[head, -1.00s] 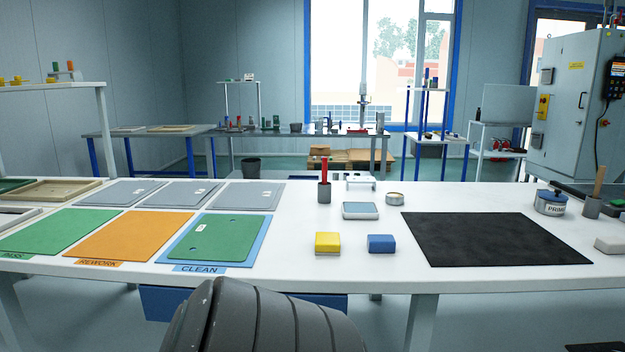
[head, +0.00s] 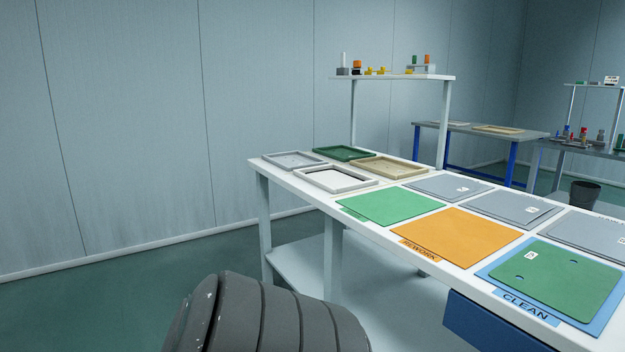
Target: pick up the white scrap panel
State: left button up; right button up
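No panel plainly marked as scrap shows. At the left end of the white workbench, a shallow tray with a pale, nearly white inside (head: 336,180) lies near the front edge. I cannot tell whether the white surface is a panel lying in it or the tray's own floor. Neither of my grippers is in view.
Beside it are a grey tray (head: 294,160), a green tray (head: 346,153) and a beige tray (head: 389,168). Green (head: 390,206), orange (head: 457,236) and blue (head: 595,321) mats follow rightward; a green panel (head: 555,278) covers the blue one. Floor (head: 80,310) left of the bench is clear.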

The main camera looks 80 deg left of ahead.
aim_at(335, 178)
jog(key=u, duration=2.4)
jog(key=i+j, duration=0.2)
jog(key=j, duration=0.2)
jog(key=i+j+z, duration=0.1)
jog(key=j, duration=0.3)
jog(key=i+j, duration=0.25)
jog(key=j, duration=0.2)
jog(key=i+j+z, duration=0.1)
jog(key=j, duration=0.3)
jog(key=i+j, duration=0.2)
jog(key=j, duration=0.25)
jog(key=i+j, duration=0.15)
jog(key=j, duration=0.3)
jog(key=i+j+z, duration=0.1)
jog(key=j, duration=0.35)
jog(key=i+j, duration=0.2)
jog(key=j, duration=0.25)
jog(key=z, duration=0.05)
